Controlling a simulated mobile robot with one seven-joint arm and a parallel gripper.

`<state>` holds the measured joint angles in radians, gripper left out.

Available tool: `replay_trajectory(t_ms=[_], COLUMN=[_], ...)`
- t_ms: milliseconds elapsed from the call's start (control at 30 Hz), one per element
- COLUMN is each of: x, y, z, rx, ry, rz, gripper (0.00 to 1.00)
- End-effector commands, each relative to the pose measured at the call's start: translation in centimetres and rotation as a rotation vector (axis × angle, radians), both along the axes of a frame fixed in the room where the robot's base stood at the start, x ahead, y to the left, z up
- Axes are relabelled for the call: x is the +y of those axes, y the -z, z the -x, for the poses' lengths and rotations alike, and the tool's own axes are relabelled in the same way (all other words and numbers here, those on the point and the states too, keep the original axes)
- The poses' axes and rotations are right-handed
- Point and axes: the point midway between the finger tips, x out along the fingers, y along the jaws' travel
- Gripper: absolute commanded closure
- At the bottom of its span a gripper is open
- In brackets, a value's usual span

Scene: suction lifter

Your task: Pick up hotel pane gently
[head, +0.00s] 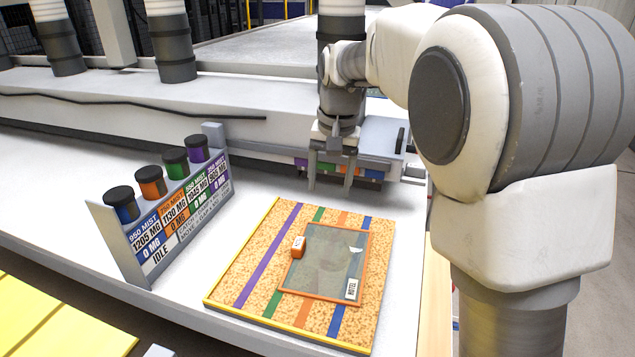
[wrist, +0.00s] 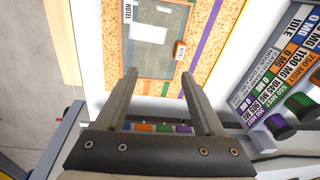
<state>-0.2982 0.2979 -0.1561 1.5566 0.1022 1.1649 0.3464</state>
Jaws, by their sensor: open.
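The hotel pane (head: 325,265) is a flat, glassy sheet with an orange frame and a white label reading HOTEL. It lies on a cork board (head: 245,268) with coloured stripes. A small orange block (head: 298,247) sits at its left edge. In the wrist view the pane (wrist: 150,52) lies beyond the fingertips, label at upper left, orange block (wrist: 180,49) at right. My gripper (head: 331,186) is open and empty, above and behind the board's far edge, apart from the pane. Its two fingers (wrist: 160,77) also show in the wrist view.
A grey unit with coloured tabs (head: 340,168) sits behind my gripper. Yellow panels (head: 60,315) lie at lower left. White table surface is clear between rack and board.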

Motion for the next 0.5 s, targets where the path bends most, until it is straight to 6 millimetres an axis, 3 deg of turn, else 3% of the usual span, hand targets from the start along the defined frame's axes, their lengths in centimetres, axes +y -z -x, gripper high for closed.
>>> replay_trajectory(t_ms=[100, 200, 500], x=[2.4, 4.0, 6.5], y=[1.4, 2.8, 5.6], z=[-3.0, -4.7, -6.8], rx=[0.049, 0.079, 0.12], ry=[0.016, 0.028, 0.046], rz=[0.02, 0.036, 0.064], gripper=[0.3, 0.3, 0.3])
